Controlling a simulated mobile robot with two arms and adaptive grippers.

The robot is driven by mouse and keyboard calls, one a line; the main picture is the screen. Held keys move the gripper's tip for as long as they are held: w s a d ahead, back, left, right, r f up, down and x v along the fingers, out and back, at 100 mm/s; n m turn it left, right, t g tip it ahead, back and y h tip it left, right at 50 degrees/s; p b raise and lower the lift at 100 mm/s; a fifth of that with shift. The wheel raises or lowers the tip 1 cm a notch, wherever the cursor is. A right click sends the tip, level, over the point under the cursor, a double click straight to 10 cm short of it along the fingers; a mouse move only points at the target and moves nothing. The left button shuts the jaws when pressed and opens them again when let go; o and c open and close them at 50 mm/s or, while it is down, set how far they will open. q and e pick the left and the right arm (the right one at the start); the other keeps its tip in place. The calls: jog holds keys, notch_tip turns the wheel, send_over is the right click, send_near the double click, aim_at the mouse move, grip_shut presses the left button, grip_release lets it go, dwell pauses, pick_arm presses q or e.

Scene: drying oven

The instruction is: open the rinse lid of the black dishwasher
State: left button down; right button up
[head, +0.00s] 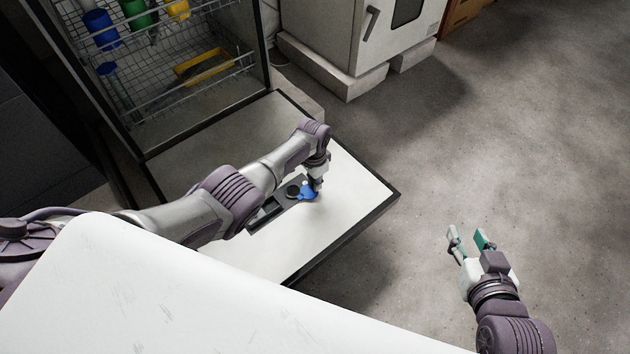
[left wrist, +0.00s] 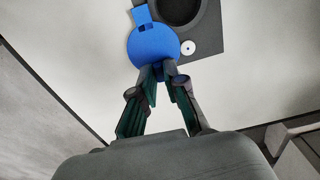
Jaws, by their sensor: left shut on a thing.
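The blue rinse lid (head: 309,193) is on the dark dispenser panel (head: 265,215) in the inner face of the lowered dishwasher door (head: 345,195). In the left wrist view the lid (left wrist: 150,43) is a round blue disc with a tab at its far side, beside a dark round part (left wrist: 180,8). My left gripper (head: 316,187) points down at the door, its fingertips (left wrist: 164,70) shut on the lid's near edge. I cannot tell how far the lid is tilted. My right gripper (head: 467,239) is open and empty over the floor, right of the door.
The dishwasher's wire racks (head: 180,90) hold a blue cup (head: 101,30), a green item (head: 137,14) and a yellow item (head: 203,66). A white table corner (head: 180,290) fills the near left. A white cabinet (head: 375,35) stands behind. The floor at right is clear.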

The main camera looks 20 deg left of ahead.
pick_arm(q)
jog(key=c, duration=1.2)
grip_release()
jog(key=shift+r, duration=0.1)
notch_tip(320, 180, up, 12)
jog(key=shift+a, duration=0.15)
jog(key=shift+s, duration=0.1)
